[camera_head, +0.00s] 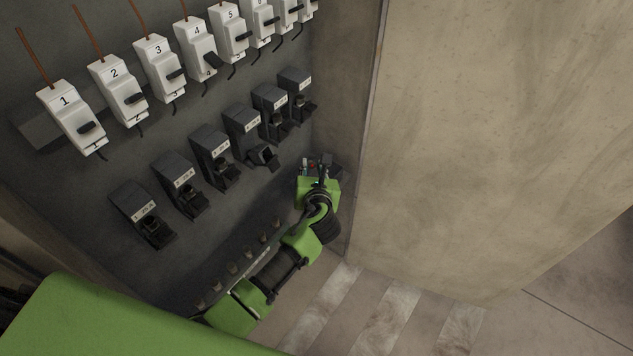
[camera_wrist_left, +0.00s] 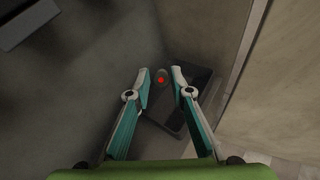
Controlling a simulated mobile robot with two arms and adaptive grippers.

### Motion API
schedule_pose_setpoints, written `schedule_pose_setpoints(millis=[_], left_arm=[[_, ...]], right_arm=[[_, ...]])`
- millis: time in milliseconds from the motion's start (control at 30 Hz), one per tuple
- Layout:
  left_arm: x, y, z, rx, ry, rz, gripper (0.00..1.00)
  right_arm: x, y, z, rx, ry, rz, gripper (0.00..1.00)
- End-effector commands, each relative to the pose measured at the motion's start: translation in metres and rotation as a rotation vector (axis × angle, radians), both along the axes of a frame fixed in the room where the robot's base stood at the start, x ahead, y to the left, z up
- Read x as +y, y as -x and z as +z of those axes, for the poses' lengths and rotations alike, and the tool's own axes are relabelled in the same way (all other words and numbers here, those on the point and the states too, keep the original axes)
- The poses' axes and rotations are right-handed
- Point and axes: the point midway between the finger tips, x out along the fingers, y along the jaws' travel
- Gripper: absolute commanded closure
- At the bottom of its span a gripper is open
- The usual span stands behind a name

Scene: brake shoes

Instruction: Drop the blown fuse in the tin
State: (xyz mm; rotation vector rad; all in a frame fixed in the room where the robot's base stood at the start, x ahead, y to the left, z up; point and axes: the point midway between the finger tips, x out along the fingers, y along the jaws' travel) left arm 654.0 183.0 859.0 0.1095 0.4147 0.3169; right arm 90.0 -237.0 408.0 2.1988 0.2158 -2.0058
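The fuse (camera_wrist_left: 160,77), a small dark round end with a red dot, shows between the fingertips of my left gripper (camera_wrist_left: 161,82) in the left wrist view. Narrow gaps show on both sides of it, so the fingers look parted and not pressed on it. A dark open tin (camera_wrist_left: 198,82) lies below and behind the fingertips; I cannot tell if the fuse is in the air or touching it. In the head view my left gripper (camera_head: 310,167) is over the tin (camera_head: 339,174), at the cabinet's lower right corner. My right gripper is out of view.
A row of white numbered breakers (camera_head: 162,68) runs along the panel. Below it are several dark fuse holders (camera_head: 213,155); one holder (camera_head: 262,155) has its drawer tipped out. A shelf with small knobs (camera_head: 232,268) runs beside my left arm. A beige wall (camera_head: 480,150) closes the right side.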

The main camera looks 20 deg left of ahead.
Motion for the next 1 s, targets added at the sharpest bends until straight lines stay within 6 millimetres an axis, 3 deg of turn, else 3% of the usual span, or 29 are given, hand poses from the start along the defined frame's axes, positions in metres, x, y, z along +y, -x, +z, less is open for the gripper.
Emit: schedule_pose_setpoints(millis=[467, 1000], left_arm=[[-0.002, 0.006, 0.002, 0.000, 0.000, -0.001, 0.66], [-0.034, 0.091, 0.039, 0.001, 0.001, -0.002, 0.66]], right_arm=[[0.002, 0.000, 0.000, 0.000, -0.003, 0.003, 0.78], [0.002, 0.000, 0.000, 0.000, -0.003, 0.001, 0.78]])
